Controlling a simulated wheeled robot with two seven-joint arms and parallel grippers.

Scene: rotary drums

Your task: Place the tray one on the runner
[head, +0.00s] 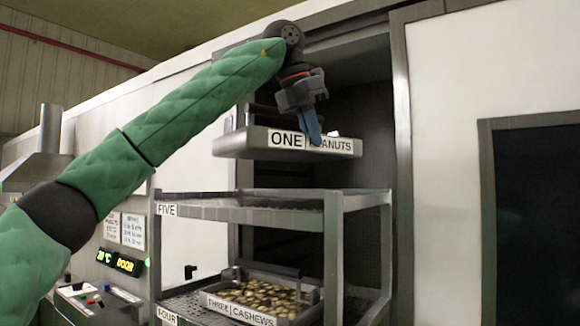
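Tray one (237,143) is a grey metal tray with a white front label reading ONE and PEANUTS. It is level, above the rack and in front of a dark opening in the machine. My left gripper (312,130) is at its front wall, with a blue finger lying over the label. The gripper looks shut on that wall; the other finger is hidden. The tray's contents barely show over the rim. I cannot make out the runner, nor whether anything under the tray supports it. My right gripper is not in view.
Below stands a metal rack (334,240) with an empty top shelf (230,212) labelled FIVE. Under it, tray three (240,313), labelled CASHEWS, holds nuts on the level labelled FOUR. A control panel (100,302) is at lower left. A white wall with a dark window (535,220) is at right.

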